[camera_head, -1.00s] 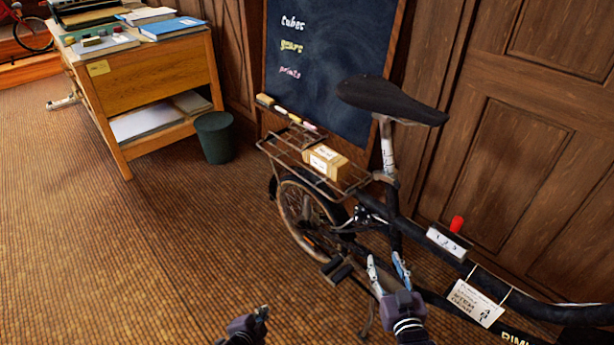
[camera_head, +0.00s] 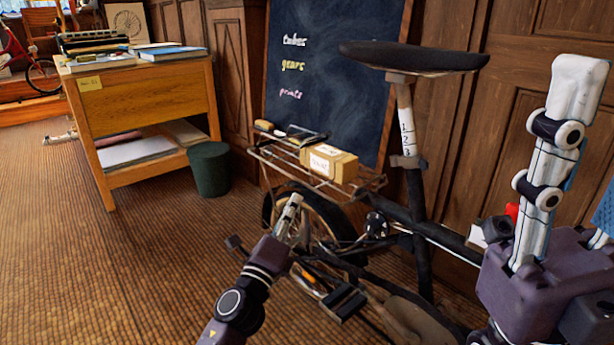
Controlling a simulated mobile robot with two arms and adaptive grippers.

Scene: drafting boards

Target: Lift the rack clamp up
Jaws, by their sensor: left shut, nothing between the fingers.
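The black bicycle's rear rack (camera_head: 368,183) is a wire frame above the back wheel. A small tan box (camera_head: 330,162) with white labels sits on it. A dark bar, apparently the rack clamp (camera_head: 306,134), shows at the rack's rear, behind the box; its exact position is hard to tell. My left gripper (camera_head: 291,212) is shut and empty, its fingers pointing up in front of the rear wheel, below and apart from the rack. My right gripper (camera_head: 575,160) is large at the right edge, its fingers apart and pointing up; one is mostly cut off.
The saddle (camera_head: 415,57) and seat post (camera_head: 406,130) rise right of the rack. A chalkboard (camera_head: 335,70) stands close behind. A dark green bin (camera_head: 208,169) and a wooden desk (camera_head: 150,103) are at left. Floor at the left front is clear.

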